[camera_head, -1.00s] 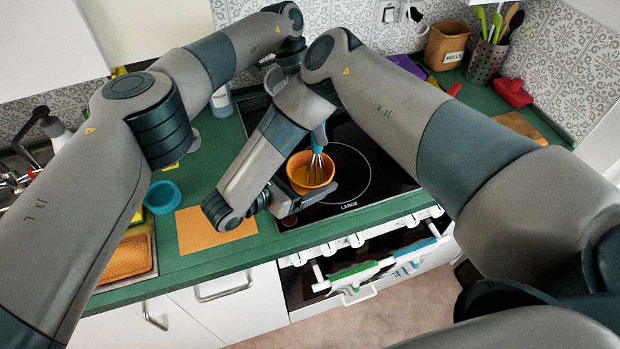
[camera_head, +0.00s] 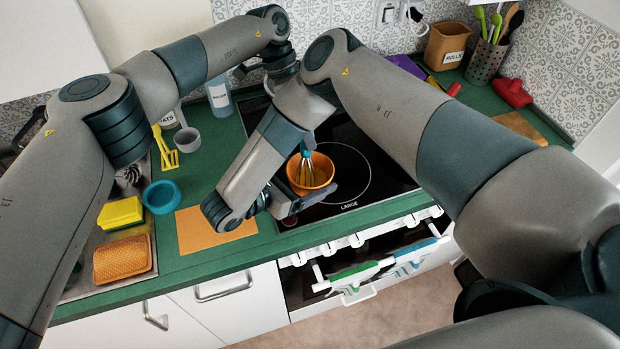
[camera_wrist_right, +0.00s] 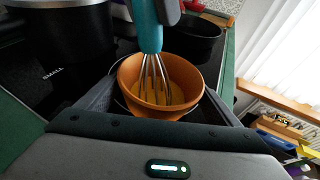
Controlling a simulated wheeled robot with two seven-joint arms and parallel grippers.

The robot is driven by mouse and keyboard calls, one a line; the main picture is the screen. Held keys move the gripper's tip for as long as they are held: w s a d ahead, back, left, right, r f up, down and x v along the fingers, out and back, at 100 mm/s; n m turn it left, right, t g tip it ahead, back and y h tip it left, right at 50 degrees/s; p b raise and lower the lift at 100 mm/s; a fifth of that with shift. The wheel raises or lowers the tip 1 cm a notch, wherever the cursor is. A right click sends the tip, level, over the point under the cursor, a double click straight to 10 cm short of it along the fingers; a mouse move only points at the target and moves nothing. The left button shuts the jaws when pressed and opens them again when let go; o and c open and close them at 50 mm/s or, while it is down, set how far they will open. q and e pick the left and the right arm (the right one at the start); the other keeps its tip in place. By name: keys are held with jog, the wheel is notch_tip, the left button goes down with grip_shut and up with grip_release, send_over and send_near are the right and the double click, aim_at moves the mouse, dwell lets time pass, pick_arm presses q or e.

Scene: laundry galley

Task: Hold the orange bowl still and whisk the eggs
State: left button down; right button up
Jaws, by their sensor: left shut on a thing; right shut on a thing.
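The orange bowl (camera_head: 318,181) stands upright at the front of the black hob, and it also shows in the right wrist view (camera_wrist_right: 196,70). My right gripper (camera_head: 310,192) is shut on the bowl, with a finger on either side. The whisk (camera_head: 306,160) has a teal handle and wire loops that reach down inside the bowl; it stands nearly upright in the right wrist view (camera_wrist_right: 150,40). Yellow egg (camera_wrist_right: 181,82) shows among the wires. My left gripper (camera_wrist_right: 170,10) is shut on the whisk's handle above the bowl, mostly hidden behind my right forearm in the head view.
A dark pot (camera_wrist_right: 60,45) stands behind the bowl on the hob (camera_head: 352,150). An open drawer (camera_head: 370,270) juts out below.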

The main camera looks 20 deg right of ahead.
pick_arm(q)
jog(key=shift+s+d, duration=0.6)
jog(key=shift+d, duration=0.15)
jog(key=shift+s, duration=0.1)
jog(key=shift+d, duration=0.1)
